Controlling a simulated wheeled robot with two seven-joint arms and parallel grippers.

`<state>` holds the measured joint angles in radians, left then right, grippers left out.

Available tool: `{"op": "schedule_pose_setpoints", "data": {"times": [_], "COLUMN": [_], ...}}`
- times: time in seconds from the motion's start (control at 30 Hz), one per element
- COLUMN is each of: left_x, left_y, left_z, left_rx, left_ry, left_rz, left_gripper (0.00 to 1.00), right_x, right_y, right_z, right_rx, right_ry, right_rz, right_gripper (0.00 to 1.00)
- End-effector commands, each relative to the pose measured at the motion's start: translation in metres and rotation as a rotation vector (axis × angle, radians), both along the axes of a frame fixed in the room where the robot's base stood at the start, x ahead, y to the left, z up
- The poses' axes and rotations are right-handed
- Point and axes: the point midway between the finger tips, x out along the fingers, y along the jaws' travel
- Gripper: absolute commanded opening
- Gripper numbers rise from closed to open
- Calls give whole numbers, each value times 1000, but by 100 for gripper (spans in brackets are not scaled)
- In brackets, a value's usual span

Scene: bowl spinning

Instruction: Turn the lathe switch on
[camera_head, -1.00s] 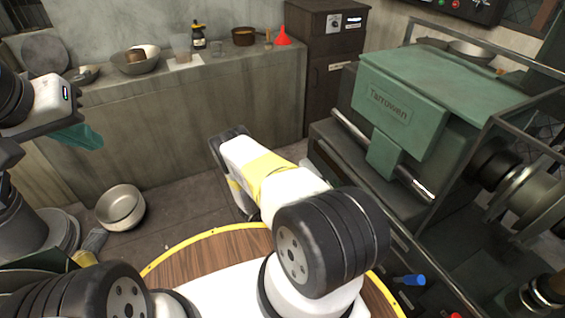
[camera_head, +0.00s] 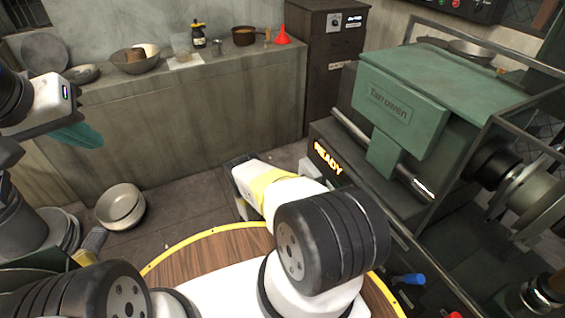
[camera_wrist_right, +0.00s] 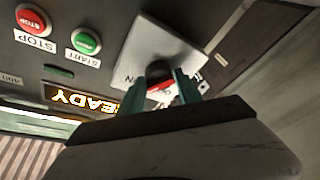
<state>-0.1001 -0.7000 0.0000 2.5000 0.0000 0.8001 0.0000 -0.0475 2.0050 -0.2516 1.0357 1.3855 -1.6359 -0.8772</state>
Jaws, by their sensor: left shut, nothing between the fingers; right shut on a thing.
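The lathe (camera_head: 400,110) is the green and dark machine at right in the head view. Its small display (camera_head: 328,158) glows orange with "READY"; it also shows upside down in the right wrist view (camera_wrist_right: 80,101). The knob's exact angle is hard to read. My left gripper (camera_head: 78,135) is shut and empty at far left.
A red stop button (camera_wrist_right: 32,17) and a green start button (camera_wrist_right: 86,41) are beside the switch plate. A counter (camera_head: 190,110) with bowls, a bottle and a red funnel (camera_head: 283,36) stands behind. Stacked bowls (camera_head: 120,207) are on the floor at left.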

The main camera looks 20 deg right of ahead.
Motion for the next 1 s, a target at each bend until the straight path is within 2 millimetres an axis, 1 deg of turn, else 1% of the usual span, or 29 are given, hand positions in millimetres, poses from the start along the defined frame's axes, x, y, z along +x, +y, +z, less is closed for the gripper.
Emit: {"op": "schedule_pose_setpoints", "data": {"times": [0.2, 0.4, 0.93, 0.97, 1.0], "left_x": [0, 0, 0, 0, 0], "left_y": [0, 0, 0, 0, 0], "left_z": [0, 0, 0, 0, 0], "left_rx": [0, 0, 0, 0, 0], "left_ry": [0, 0, 0, 0, 0], "left_rz": [0, 0, 0, 0, 0], "left_gripper": [0, 0, 0, 0, 0], "right_x": [0, 0, 0, 0, 0], "right_y": [-1, 0, 0, 0, 0], "right_z": [1, 0, 0, 0, 0], "right_rx": [4, 9, 11, 11, 11], "right_ry": [-120, -177, -198, -198, -198], "right_rz": [-2, -3, -3, -3, -3], "right_gripper": [0, 0, 0, 44, 52]}}
